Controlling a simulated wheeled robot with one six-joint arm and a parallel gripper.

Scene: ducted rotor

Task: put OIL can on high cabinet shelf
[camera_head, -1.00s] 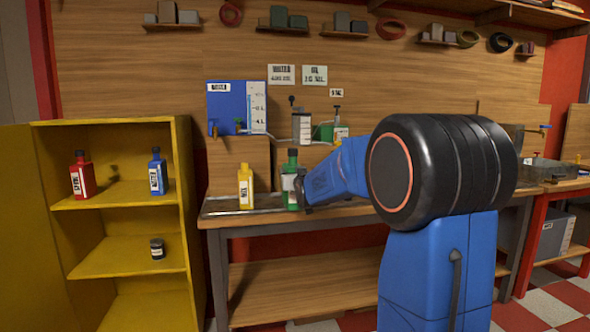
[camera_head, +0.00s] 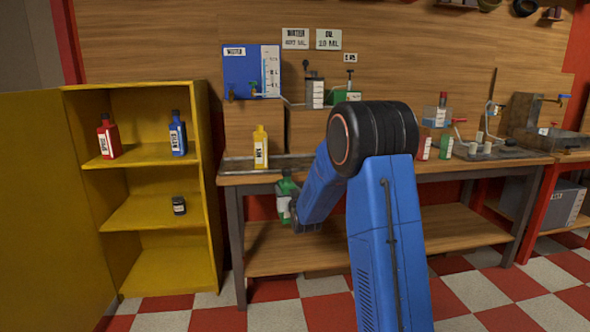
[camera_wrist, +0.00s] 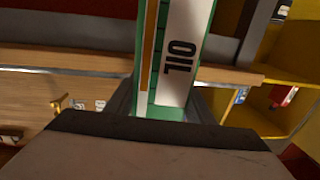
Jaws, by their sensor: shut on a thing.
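The green OIL can (camera_head: 286,197) is in my gripper (camera_head: 300,222), held in front of the workbench just below the level of its top. In the wrist view the OIL can (camera_wrist: 182,55) shows its white label reading OIL, between my gripper's dark fingers (camera_wrist: 165,105). The yellow cabinet (camera_head: 210,200) stands open to the left of the can. Its high shelf (camera_head: 150,153) holds a red bottle (camera_head: 107,137) at the left and a blue bottle (camera_head: 177,134) at the right, with a gap between them.
A small dark jar (camera_head: 179,205) sits on the middle shelf. The cabinet door (camera_head: 55,220) is swung open to the left. A yellow bottle (camera_head: 260,147) stands on the workbench (camera_head: 400,170). The checkered floor (camera_head: 190,312) in front of the cabinet is clear.

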